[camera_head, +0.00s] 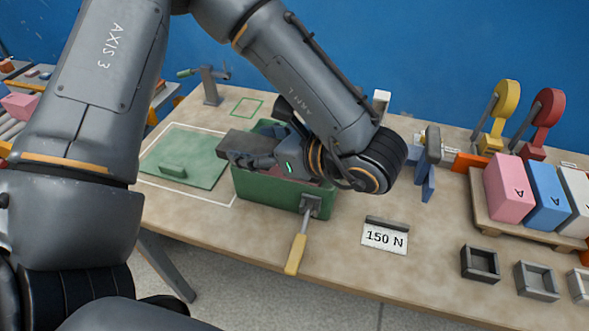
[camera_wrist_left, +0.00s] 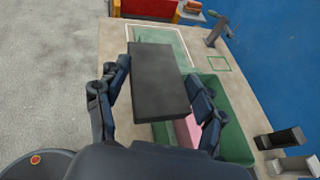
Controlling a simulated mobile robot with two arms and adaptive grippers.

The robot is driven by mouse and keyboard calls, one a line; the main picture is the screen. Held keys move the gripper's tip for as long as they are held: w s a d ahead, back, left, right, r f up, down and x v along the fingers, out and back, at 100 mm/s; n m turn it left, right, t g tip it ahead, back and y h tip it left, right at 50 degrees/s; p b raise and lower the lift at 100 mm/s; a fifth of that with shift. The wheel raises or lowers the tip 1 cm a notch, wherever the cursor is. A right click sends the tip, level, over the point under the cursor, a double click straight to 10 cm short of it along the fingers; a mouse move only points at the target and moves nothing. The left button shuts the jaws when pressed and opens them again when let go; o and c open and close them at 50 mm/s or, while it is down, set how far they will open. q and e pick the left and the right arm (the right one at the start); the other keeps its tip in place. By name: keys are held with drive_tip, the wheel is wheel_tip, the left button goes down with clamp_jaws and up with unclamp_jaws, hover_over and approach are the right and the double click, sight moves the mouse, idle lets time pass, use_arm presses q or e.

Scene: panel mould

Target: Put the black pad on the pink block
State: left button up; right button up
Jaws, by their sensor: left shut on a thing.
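My left gripper (camera_head: 262,154) is shut on the black pad (camera_head: 243,140), a flat dark slab. In the left wrist view the pad (camera_wrist_left: 160,80) sits between the two fingers. It is held above the green box (camera_head: 282,196), over its left part in the head view. A pink block (camera_wrist_left: 188,131) shows inside the green box in the left wrist view, partly hidden by the pad and a finger. In the head view my gripper and wrist hide most of the box's inside. I cannot tell the gap between pad and block. My right gripper is not in view.
A green plate with a handle (camera_head: 190,155) lies left of the box. A yellow-handled lever (camera_head: 297,254) juts from the box front. A "150 N" card (camera_head: 384,237) lies to the right. Pink, blue and white blocks (camera_head: 546,195) stand on a pallet, with small open trays (camera_head: 480,263) in front.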

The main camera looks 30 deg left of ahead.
use_arm(q)
drive_tip(key=shift+w+a+f+p, duration=0.1)
drive_tip(key=shift+w+p, duration=0.2)
drive_tip(key=shift+p, duration=0.1)
drive_tip(key=w+f+p, duration=0.2)
drive_tip(key=w+f, duration=0.1)
drive_tip(key=w, duration=0.1)
drive_tip(key=w+a+f+p, duration=0.1)
drive_tip(key=w+f+p, duration=0.2)
drive_tip(key=w, duration=0.1)
drive_tip(key=w+a+f+p, duration=0.1)
drive_tip(key=w+f+p, duration=0.2)
drive_tip(key=w, duration=0.1)
drive_tip(key=shift+a, duration=0.25)
drive_tip(key=shift+w+f, duration=0.35)
drive_tip(key=shift+f, duration=0.05)
drive_tip(key=f, duration=0.3)
drive_tip(key=shift+w+a+f, duration=0.1)
drive_tip(key=shift+w+f, duration=0.05)
drive_tip(key=shift+w, duration=0.05)
